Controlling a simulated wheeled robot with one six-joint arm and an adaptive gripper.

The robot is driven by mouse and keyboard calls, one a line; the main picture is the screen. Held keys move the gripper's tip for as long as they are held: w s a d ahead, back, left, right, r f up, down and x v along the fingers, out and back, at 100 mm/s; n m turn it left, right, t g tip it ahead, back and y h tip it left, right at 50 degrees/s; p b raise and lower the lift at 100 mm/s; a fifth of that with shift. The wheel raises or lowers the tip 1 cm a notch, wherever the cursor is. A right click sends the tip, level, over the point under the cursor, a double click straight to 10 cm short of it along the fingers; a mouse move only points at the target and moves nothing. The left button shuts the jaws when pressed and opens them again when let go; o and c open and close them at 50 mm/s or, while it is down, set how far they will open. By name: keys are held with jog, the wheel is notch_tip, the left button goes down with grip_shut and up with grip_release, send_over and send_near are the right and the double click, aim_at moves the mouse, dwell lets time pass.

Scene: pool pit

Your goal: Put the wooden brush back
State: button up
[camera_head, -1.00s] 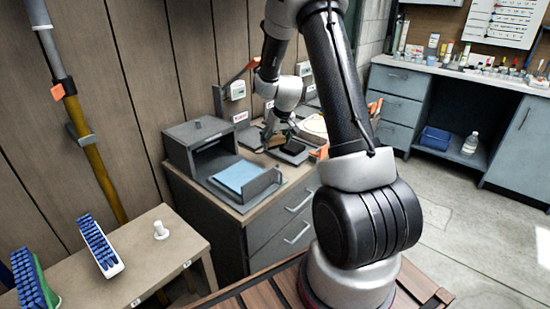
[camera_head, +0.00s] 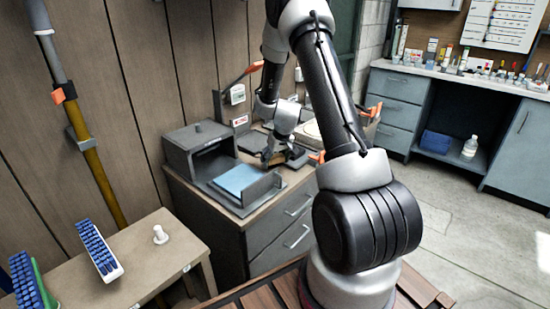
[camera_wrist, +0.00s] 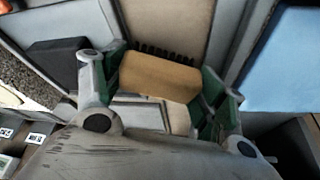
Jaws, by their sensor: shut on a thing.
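The wooden brush (camera_wrist: 158,77) shows in the wrist view as a tan block with a row of dark bristles along its far edge. My gripper (camera_wrist: 166,66) is shut on it, with green-padded fingers at its left and right ends. The brush is hard to make out there. I cannot tell whether it touches the surface below.
The open grey box (camera_head: 198,150) with a blue sheet (camera_head: 237,178) stands on the cabinet. The blue sheet also shows at right in the wrist view (camera_wrist: 292,65). A dark block (camera_wrist: 55,54) lies at left. Blue-bristled brushes (camera_head: 98,250) and a white peg (camera_head: 160,235) are on the bench.

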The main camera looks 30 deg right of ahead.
jog(key=o, duration=1.1)
jog(key=shift+o, duration=0.2)
jog(key=shift+r, duration=0.35)
jog(key=s+a+f+v, duration=0.1)
jog(key=a+v, duration=0.2)
jog(key=v, duration=1)
jog(key=s+a+v, duration=0.2)
jog(key=v, duration=1.1)
jog(key=s+a+r, duration=0.2)
jog(key=s+r, duration=0.2)
jog(key=s, duration=0.7)
jog(key=s+a+r, duration=0.3)
jog(key=s+r, duration=0.1)
jog(key=s, duration=0.8)
jog(key=shift+s+n, duration=0.15)
jog(key=shift+n, duration=0.25)
